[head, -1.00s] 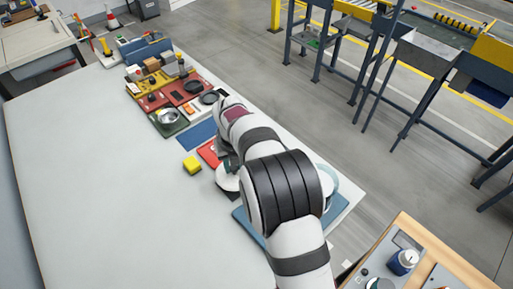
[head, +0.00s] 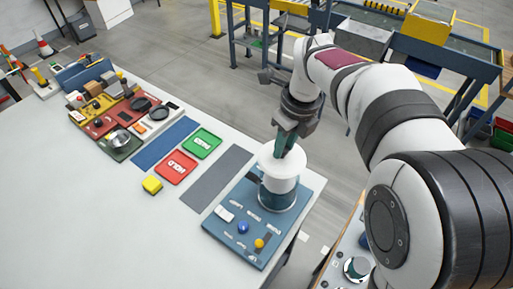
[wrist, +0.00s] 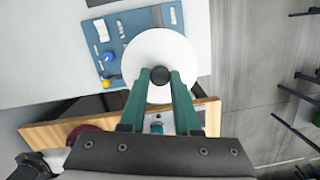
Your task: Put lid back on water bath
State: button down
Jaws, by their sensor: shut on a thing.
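My gripper (head: 288,143) is shut on the dark knob (wrist: 160,75) of a round white lid (head: 270,160). The white lid also shows in the wrist view (wrist: 147,48), below the green fingers. The water bath (head: 278,196) is a round pale vessel with a blue-grey band, standing on the blue board (head: 233,252). The lid is over the bath and hides its opening. I cannot tell whether the lid rests on the rim or hangs just above it.
On the blue board are a white block (head: 225,213), a blue knob (head: 243,227) and a yellow knob (head: 259,243). A grey mat (head: 216,185), green tray (head: 203,143), red tray (head: 176,167) and yellow block (head: 152,185) lie to the left.

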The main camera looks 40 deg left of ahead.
aim_at(284, 158)
jog(key=shift+f, duration=3.1)
jog(key=shift+f, duration=0.15)
jog(key=shift+c, duration=0.3)
grip_release()
jog(key=shift+r, duration=3.5)
grip_shut()
